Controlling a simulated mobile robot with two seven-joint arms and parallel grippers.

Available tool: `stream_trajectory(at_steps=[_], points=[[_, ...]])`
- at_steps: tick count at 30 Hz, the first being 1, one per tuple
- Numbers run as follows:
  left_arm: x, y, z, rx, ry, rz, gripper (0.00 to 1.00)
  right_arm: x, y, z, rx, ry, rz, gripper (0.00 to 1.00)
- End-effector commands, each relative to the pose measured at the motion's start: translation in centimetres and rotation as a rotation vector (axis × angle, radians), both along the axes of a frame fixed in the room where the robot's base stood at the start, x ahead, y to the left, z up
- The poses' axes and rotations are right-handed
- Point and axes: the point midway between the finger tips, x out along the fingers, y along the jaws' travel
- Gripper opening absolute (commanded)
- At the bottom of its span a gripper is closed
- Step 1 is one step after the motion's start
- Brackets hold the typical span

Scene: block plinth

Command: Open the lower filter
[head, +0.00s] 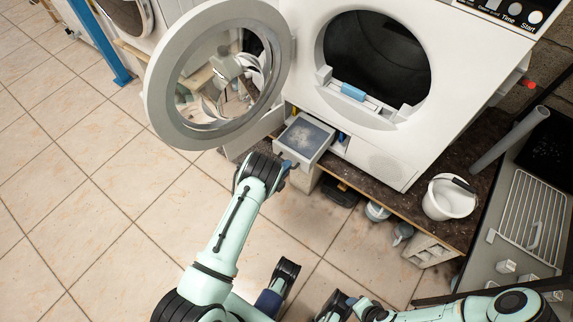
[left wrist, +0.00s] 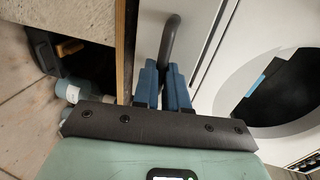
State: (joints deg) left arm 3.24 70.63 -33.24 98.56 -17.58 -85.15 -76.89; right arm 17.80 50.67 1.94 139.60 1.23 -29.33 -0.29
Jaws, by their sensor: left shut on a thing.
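The lower filter (head: 303,138) is a white box-shaped unit with a grey, lint-covered top. It sticks out from the bottom left of the white dryer (head: 330,95). My left gripper (head: 288,167) is at its front edge. In the left wrist view the blue fingers of my left gripper (left wrist: 163,88) are closed around a grey curved handle (left wrist: 174,38) beside a white panel. The fingers hide part of the handle. My right arm (head: 510,306) is low at the right, and its fingers cannot be made out clearly.
The dryer's round door (head: 163,95) stands open at the left, above my left arm. A dark stone shelf (head: 405,205) under the dryer bears a white bucket (head: 449,197). A drying rack (head: 525,215) is at the right. The tiled floor at the left is clear.

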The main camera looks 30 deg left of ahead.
Motion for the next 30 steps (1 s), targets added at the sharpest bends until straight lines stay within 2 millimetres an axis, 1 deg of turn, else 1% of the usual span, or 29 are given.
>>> stream_trajectory(at_steps=[14,15,16,17,26,29,30], points=[[-0.5,0.1,-0.1,0.000,0.003,0.000,0.00,-0.2,0.1,0.1,0.002,0.004,0.002,0.43],[-0.5,0.1,-0.1,0.000,0.003,0.000,0.22,-0.2,0.1,0.1,0.002,0.005,0.003,0.43],[-0.5,0.1,-0.1,0.000,0.003,0.000,0.32,-0.2,0.1,0.1,0.002,0.004,0.002,0.43],[-0.5,0.1,-0.1,0.000,0.003,0.000,0.38,-0.2,0.1,0.1,0.002,0.004,0.001,0.43],[-0.4,0.1,0.0,0.000,0.000,0.000,0.38,-0.2,0.1,0.1,0.002,0.005,0.002,0.43],[-1.0,0.1,0.2,0.000,0.001,0.001,0.38,-0.4,0.2,0.4,0.005,0.010,0.004,0.43],[-1.5,0.2,0.3,0.001,0.003,0.002,0.38,-0.6,0.3,0.6,0.007,0.015,0.006,0.43]])
